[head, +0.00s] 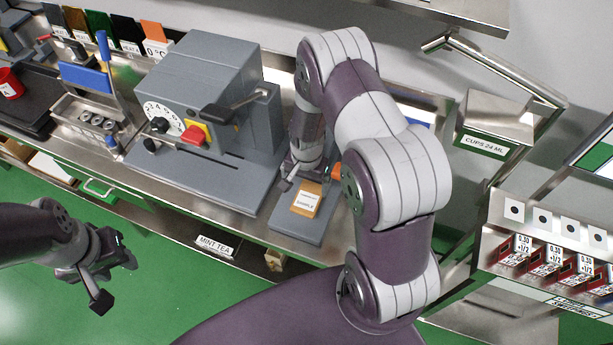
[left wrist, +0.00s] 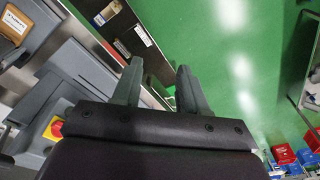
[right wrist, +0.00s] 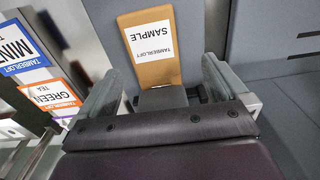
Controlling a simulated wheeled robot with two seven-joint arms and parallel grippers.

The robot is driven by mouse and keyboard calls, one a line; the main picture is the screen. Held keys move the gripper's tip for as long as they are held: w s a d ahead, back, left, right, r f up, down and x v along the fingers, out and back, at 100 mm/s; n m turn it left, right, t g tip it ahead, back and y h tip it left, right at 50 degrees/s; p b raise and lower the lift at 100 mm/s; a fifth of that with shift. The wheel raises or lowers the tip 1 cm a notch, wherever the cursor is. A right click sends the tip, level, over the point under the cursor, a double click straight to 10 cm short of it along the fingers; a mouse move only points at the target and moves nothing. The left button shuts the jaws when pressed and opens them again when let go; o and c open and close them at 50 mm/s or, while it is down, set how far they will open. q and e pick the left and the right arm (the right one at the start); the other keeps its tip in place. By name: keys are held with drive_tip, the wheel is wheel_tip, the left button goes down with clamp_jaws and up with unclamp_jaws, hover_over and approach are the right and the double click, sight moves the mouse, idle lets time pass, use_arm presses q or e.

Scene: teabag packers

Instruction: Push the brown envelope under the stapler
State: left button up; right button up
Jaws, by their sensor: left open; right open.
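The brown envelope (head: 307,198), with a white SAMPLE label, lies flat on a grey base plate (head: 290,236). It also shows in the left wrist view (left wrist: 14,24) and the right wrist view (right wrist: 155,72). My right gripper (head: 298,178) is just behind the envelope in the head view. In the right wrist view its open fingers (right wrist: 160,82) straddle a grey block (right wrist: 172,98) by the envelope's end. The stapler's upper part is not clearly identifiable; my right arm covers the area behind the plate. My left gripper (head: 112,268) is open and empty (left wrist: 158,78) over the green floor.
A big grey machine (head: 200,95) with a dial and a red-yellow switch stands left of the plate. Tea boxes (right wrist: 45,85) show beside the right gripper. A CUPS 24 ML box (head: 493,128) and a sachet rack (head: 550,225) stand to the right. The floor in front is clear.

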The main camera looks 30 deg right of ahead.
sight(308, 198)
wheel_tip(308, 198, up, 8)
drive_tip(key=s+b, duration=0.1)
drive_tip(key=shift+a, duration=0.15)
drive_tip(key=shift+s+f, duration=0.1)
